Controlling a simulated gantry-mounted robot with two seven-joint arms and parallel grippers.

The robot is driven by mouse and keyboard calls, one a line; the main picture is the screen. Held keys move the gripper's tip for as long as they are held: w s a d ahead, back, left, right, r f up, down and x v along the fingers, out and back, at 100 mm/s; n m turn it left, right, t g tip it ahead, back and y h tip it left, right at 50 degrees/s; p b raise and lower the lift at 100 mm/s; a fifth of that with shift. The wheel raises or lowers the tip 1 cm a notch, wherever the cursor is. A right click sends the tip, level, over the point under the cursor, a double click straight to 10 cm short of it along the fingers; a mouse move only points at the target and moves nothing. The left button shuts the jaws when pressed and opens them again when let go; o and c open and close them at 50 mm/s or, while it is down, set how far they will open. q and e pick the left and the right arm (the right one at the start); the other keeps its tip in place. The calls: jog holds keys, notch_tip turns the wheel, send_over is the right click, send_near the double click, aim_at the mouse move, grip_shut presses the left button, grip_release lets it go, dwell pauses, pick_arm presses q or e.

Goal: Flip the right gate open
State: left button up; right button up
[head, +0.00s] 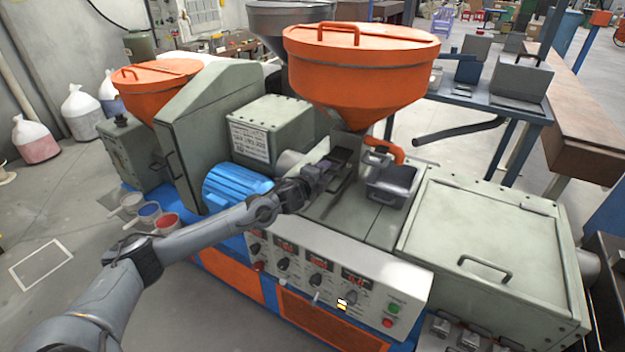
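My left gripper (326,172) reaches in over the green-grey machine, just above the control panel and left of a small open metal box (392,184). It is dark and small here, and I cannot tell whether its fingers are apart or touching anything. Behind it is a dark recessed slot (345,157) in the machine top. An orange curved piece (385,147) rises above the metal box, below the large orange hopper (362,75). A large flat panel with a handle (484,233) lies closed at the right. No part is clearly marked as the right gate. My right gripper is not in view.
A blue ribbed motor (236,187) sits left of the gripper, under my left arm. The control panel (335,268) with knobs and displays faces front. A second orange hopper (158,73) stands at the left. Small cups (165,222) sit at the machine's left edge.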

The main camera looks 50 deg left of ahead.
pick_arm(q)
jog(key=v, duration=0.7)
jog(key=shift+s+p, duration=0.4)
jog(key=shift+p, duration=0.05)
jog(key=shift+d+r, duration=0.1)
jog(key=shift+r, duration=0.05)
